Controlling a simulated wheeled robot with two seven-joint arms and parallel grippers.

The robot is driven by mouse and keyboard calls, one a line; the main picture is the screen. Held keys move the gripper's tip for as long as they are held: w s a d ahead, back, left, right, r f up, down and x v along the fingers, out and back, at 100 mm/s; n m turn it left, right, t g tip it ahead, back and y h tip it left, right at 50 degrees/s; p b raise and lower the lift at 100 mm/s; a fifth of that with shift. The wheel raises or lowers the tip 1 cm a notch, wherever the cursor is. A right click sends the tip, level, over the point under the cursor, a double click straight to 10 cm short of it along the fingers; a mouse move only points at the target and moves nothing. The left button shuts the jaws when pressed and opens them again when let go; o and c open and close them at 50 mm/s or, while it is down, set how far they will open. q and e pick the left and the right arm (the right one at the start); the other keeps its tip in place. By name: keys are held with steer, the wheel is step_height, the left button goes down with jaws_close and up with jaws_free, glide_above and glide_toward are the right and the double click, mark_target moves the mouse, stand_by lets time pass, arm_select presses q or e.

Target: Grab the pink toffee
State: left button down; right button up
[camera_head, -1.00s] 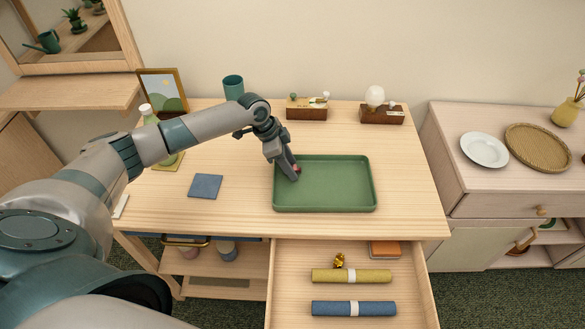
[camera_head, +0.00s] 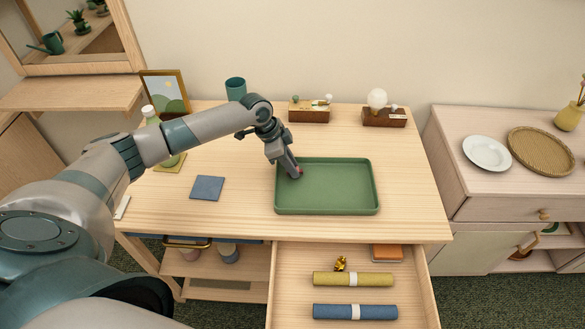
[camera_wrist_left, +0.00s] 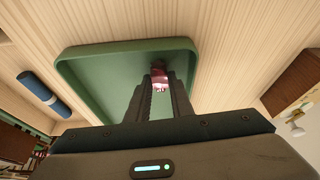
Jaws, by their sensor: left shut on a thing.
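The pink toffee (camera_wrist_left: 160,79) shows in the left wrist view between the two fingers of my left gripper (camera_wrist_left: 158,88). In the head view my left gripper (camera_head: 296,174) is over the left part of the green tray (camera_head: 340,211), with a small reddish bit of the toffee (camera_head: 300,172) at its fingertips. The gripper is shut on the toffee. The fingers hide most of the toffee in the head view. I cannot tell whether the toffee touches the tray floor. My right gripper is not in view.
The tray lies on a wooden desk (camera_head: 420,205) with an open drawer (camera_head: 290,300) in front holding a yellow roll (camera_head: 330,279) and a blue roll (camera_head: 335,311). A blue square (camera_head: 207,188) lies left of the tray. The rest of the tray is empty.

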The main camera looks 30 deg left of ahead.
arm_select(q)
steer(key=shift+r, duration=0.35)
steer(key=r+b, duration=0.2)
steer(key=r, duration=0.1)
steer(key=shift+s+d+r, duration=0.1)
steer(key=shift+d, duration=0.3)
steer(key=s+d+r+b, duration=0.2)
steer(key=d+r, duration=0.4)
steer(key=d, duration=0.4)
steer(key=shift+s+r+b, duration=0.35)
steer(key=shift+s+r, duration=0.05)
steer(key=shift+s, duration=0.45)
steer(key=shift+d+f, duration=0.1)
